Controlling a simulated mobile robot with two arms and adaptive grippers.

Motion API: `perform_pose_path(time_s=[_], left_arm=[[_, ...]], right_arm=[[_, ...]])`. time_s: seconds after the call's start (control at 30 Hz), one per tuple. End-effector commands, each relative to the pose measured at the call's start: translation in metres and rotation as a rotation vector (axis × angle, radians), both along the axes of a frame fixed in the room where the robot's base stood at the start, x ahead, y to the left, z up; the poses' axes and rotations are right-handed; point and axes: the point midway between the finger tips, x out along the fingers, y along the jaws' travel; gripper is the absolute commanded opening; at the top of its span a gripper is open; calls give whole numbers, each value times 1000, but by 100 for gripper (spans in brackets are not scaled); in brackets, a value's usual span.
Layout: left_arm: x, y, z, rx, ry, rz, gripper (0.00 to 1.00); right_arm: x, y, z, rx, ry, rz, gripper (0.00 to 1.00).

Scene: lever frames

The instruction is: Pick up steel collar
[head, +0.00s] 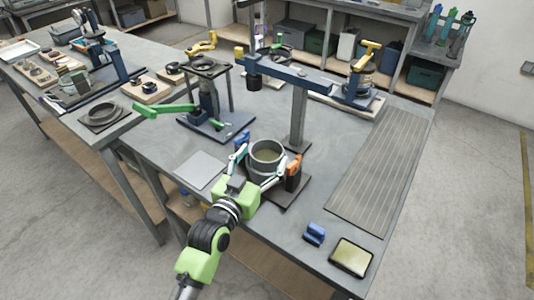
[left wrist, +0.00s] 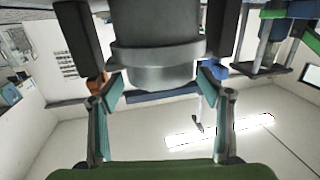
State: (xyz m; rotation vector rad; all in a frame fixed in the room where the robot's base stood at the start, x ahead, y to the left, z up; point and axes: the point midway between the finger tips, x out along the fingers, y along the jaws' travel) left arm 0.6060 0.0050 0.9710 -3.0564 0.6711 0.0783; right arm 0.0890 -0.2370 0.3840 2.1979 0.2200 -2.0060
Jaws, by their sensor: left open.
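The steel collar (head: 267,152), a grey open-topped ring, stands upright over a dark square base plate (head: 290,194) near the front of the bench. My left gripper (head: 266,160) reaches it from the front, with its fingers on either side of the collar. In the left wrist view the collar (left wrist: 155,55) fills the top middle, between two dark finger pads. The left gripper (left wrist: 152,35) is open; slim gaps show beside the collar, and I cannot tell whether a pad touches it. The collar's lower part is partly hidden by the gripper. My right gripper is not in view.
An orange-and-black piece (head: 293,172) stands close to the collar's right. A blue beam on a grey post (head: 298,118) rises behind. A green-levered stand (head: 207,110) is back left. A blue block (head: 314,234) and a yellow-topped tray (head: 351,257) lie front right. A grey sheet (head: 200,170) lies left.

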Motion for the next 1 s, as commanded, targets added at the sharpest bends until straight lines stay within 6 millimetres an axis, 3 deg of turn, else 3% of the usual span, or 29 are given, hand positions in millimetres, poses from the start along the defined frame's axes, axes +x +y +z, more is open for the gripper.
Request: perform_pose_path(time_s=[0.37, 0.53, 0.57, 0.83, 1.0], left_arm=[[10, -4, 0, 0, -1, 1, 71], [10, -4, -1, 0, -1, 1, 27], [10, -4, 3, -4, -8, 2, 25], [10, -4, 4, -3, -7, 1, 25], [10, -4, 15, -4, -10, 2, 25]], right_arm=[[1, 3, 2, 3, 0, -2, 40], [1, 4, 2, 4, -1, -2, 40], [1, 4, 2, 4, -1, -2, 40], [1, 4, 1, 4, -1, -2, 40], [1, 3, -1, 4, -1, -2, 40]])
